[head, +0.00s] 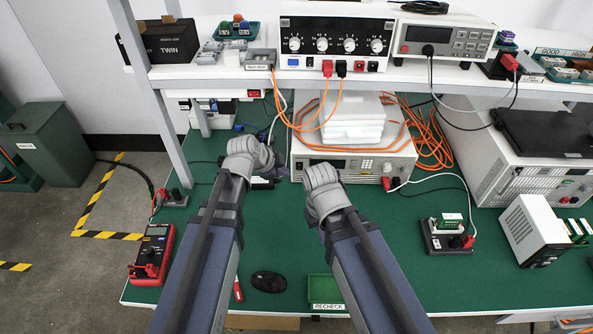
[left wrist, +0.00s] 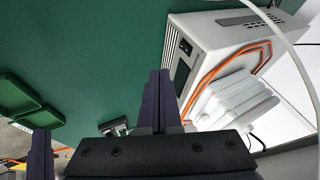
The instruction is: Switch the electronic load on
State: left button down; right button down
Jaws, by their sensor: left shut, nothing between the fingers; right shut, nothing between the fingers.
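A white bench instrument (head: 365,166) with a dark display and keypad stands on the green bench under the shelf; it looks like the electronic load, but I cannot read its label. In the left wrist view, its front (left wrist: 182,75) shows a black rocker switch (left wrist: 186,45) near one end. My left gripper (head: 264,172) is at the instrument's left front corner; its shut, empty fingers (left wrist: 160,78) appear close to the front, but contact cannot be told. My right gripper (head: 322,180) is shut in front of the instrument, its fingertips mostly hidden by the wrist.
White slabs (head: 350,128) and orange cables (head: 428,140) lie on and around the instrument. The shelf (head: 220,76) above carries a four-knob supply (head: 335,40) and a meter (head: 445,38). A red meter (head: 152,254), mouse (head: 269,281) and green tray (head: 326,290) lie nearer. Mid-bench is mostly clear.

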aim_at(299, 166)
pick_arm(q)
jog(key=shift+f, duration=0.1)
pick_arm(e)
jog(key=shift+f, duration=0.1)
